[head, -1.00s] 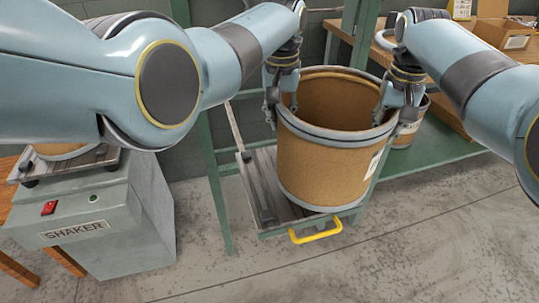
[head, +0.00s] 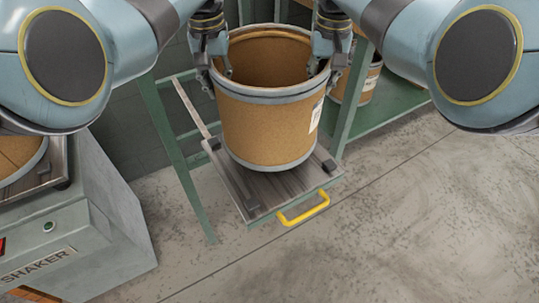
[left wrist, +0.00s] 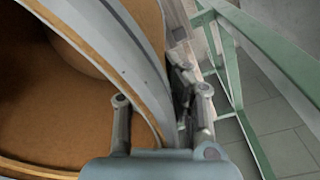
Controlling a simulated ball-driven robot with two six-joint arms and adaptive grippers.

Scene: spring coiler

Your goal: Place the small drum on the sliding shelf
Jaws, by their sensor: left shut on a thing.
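A brown fibre drum (head: 262,135) with a grey metal rim stands upright, open at the top, over the sliding shelf (head: 250,187). I cannot tell if its base touches the slats. My left gripper (head: 220,82) is shut on the left side of its rim, one finger inside and one outside. The left wrist view shows the drum wall (left wrist: 150,75) between the fingers (left wrist: 160,115). My right gripper (head: 325,78) straddles the right side of the rim and looks shut on it. The shelf is pulled out, with a yellow handle (head: 303,208) in front.
A grey shaker machine (head: 75,235) stands at left with another drum (head: 18,155) on it. A green frame (head: 180,165) flanks the shelf. Another drum (head: 368,85) stands behind at right on a green bench (head: 400,100). The floor in front is clear.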

